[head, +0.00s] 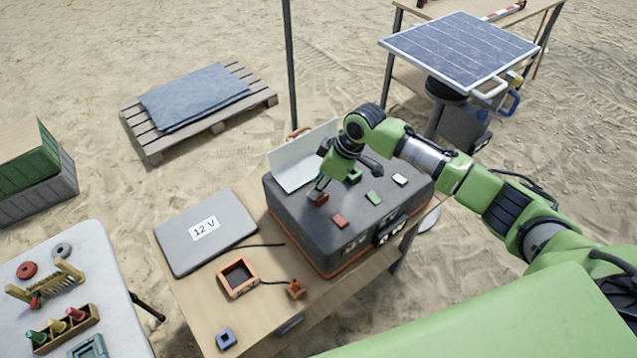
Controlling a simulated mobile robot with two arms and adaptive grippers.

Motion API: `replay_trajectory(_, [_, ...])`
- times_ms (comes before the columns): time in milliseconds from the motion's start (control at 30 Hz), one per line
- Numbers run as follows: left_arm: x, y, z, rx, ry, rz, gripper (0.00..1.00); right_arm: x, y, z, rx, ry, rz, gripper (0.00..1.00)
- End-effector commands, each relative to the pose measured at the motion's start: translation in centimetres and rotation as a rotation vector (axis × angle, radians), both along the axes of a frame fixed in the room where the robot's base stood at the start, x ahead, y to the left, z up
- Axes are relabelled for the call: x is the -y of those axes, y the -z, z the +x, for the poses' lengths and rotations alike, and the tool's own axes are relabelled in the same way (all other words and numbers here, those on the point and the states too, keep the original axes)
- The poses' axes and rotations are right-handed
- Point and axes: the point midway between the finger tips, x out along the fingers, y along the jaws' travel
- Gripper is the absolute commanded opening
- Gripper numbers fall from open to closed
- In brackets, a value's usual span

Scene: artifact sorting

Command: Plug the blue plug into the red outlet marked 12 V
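The dark case (310,252) stands on the wooden table with colored pieces on its top. A red piece (340,220) lies near its front edge, and another red piece (318,198) is right at my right gripper's fingertips. My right gripper (318,190) points down over the case top; I cannot tell whether its fingers hold that red piece. A grey laptop-like panel (180,247) carries a white "12 V" label (205,228). A small blue square piece (226,338) lies at the table's front; I cannot tell whether it is the plug. My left gripper is out of view.
Green pieces (374,198) and a white piece (400,180) also sit on the case. A white panel (289,172) stands behind the gripper. A side table (110,275) is at left.

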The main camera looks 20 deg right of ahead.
Motion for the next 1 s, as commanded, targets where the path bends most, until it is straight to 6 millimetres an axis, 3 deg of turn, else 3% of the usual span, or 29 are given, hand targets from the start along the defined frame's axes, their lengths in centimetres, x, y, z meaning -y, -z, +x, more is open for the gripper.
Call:
replay_trajectory(267, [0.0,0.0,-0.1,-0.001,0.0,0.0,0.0,0.2,-0.8,0.0,0.003,0.0,0.0,0.27])
replay_trajectory(700, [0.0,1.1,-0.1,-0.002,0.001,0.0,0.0,2.9,-8.7,-2.0,0.004,0.0,0.0,0.27])
replay_trajectory(1000, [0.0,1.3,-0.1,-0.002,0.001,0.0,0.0,3.7,-11.3,-2.6,0.001,0.0,0.0,0.27])
